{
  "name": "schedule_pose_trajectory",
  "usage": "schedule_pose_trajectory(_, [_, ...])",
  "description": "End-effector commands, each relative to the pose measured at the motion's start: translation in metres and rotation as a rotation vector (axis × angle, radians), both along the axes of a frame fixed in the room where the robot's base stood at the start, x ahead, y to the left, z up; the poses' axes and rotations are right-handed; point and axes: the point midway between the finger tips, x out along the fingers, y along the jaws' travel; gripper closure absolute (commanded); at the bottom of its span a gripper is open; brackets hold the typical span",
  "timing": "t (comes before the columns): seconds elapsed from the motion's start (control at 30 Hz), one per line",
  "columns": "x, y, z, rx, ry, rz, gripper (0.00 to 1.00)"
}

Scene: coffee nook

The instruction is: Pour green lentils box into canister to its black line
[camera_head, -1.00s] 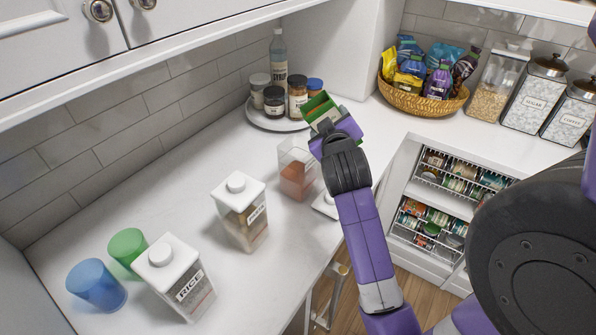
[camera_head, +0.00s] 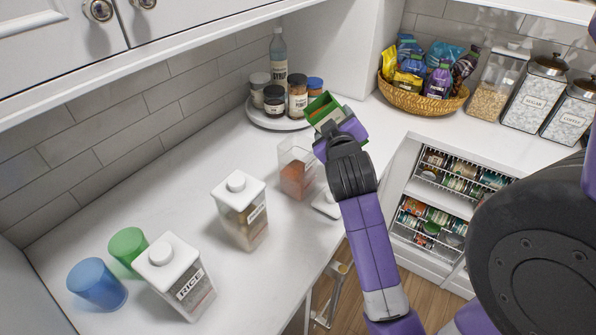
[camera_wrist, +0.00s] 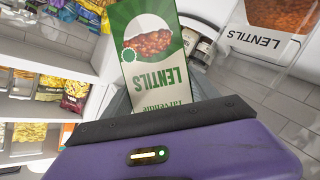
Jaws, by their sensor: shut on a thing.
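The green lentils box (camera_head: 325,108) is held by my gripper (camera_head: 338,133), above and slightly right of the canister in the head view. Its printed face also shows in the wrist view (camera_wrist: 152,50), with my gripper shut on its lower part there. The clear canister (camera_head: 297,160) stands open on the counter with orange-red lentils low inside. Its lentils label (camera_wrist: 252,42) shows upside down at the upper right of the wrist view. I cannot make out the black line, nor any stream of lentils. The box's opening is not clearly visible.
A white lid (camera_head: 328,205) lies beside the canister at the counter edge. A white-lidded container (camera_head: 240,215), the rice canister (camera_head: 178,280) and two cups stand to the left. A round tray (camera_head: 262,122) of jars and a snack basket (camera_head: 422,104) stand behind.

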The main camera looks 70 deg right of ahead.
Motion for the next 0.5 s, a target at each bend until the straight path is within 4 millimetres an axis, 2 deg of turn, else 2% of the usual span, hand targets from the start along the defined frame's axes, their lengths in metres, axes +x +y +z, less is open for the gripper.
schedule_pose_trajectory(0.13, [-0.0032,0.0050,0.0024,-0.011,0.013,0.000,0.96])
schedule_pose_trajectory(0.5, [-0.0018,0.0024,0.0029,-0.010,0.012,0.000,0.96])
